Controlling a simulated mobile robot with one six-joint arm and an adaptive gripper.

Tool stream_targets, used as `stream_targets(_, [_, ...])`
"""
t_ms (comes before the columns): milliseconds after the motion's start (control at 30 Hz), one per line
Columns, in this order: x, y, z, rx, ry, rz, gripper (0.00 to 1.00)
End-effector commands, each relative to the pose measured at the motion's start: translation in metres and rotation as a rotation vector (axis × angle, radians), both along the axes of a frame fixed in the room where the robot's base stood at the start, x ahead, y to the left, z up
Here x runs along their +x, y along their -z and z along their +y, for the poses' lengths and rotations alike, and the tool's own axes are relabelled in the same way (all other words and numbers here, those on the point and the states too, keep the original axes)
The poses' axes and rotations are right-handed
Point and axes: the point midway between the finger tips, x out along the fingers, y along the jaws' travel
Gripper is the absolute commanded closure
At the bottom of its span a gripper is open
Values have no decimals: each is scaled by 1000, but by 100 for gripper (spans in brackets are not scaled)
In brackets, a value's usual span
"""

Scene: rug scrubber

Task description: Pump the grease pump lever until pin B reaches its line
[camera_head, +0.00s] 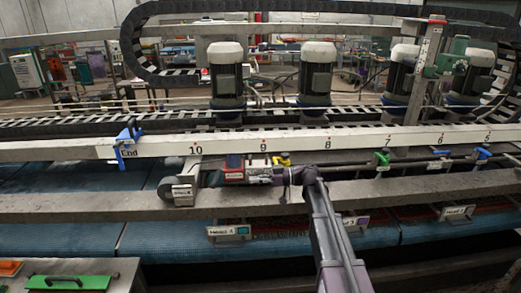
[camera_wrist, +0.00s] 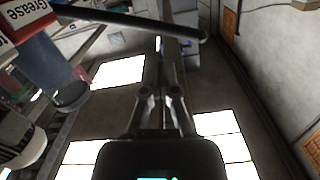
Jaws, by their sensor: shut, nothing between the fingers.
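In the wrist view a dark rod, which looks like the pump lever (camera_wrist: 130,22), runs from the upper left to a rounded free end right of centre. A red and white box labelled "Grease" (camera_wrist: 22,18) is at the upper left, with a clear bluish cylinder (camera_wrist: 50,70) beneath it. My gripper (camera_wrist: 167,52) is shut and empty, its fingers pointing up the picture towards the rod. The rod crosses near the fingertips; whether they touch cannot be told. In the head view my dark arm reaches the machine's front beam, but the gripper is not clear there. I cannot make out pin B or its line.
The head view shows a long white rail (camera_head: 310,140) with numbered marks and coloured clamps. Several motors (camera_head: 318,72) stand behind it, and a blue belt (camera_head: 170,238) lies below. Walls show in the wrist view.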

Motion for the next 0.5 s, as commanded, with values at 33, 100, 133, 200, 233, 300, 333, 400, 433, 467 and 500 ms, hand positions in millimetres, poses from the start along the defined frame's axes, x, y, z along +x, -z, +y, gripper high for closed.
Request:
stream_targets(33, [-4, 3, -1, -16, 2, 12, 100])
stream_targets(100, [-9, 11, -2, -54, 8, 40, 100])
stream_targets(133, [-12, 14, -3, -74, 11, 56, 100])
stream_targets(200, [-20, 26, -6, -132, 23, 102, 100])
stream_targets(233, [-24, 31, -8, -163, 30, 125, 100])
stream_targets(300, [-35, 46, -13, -240, 52, 186, 100])
stream_targets(333, [-40, 52, -16, -276, 64, 214, 100])
stream_targets(400, [-51, 69, -24, -365, 97, 282, 100])
stream_targets(433, [-56, 76, -27, -404, 115, 311, 100])
stream_targets(467, [-61, 82, -31, -443, 133, 342, 100])
stream_targets(500, [-68, 92, -37, -494, 160, 382, 100])
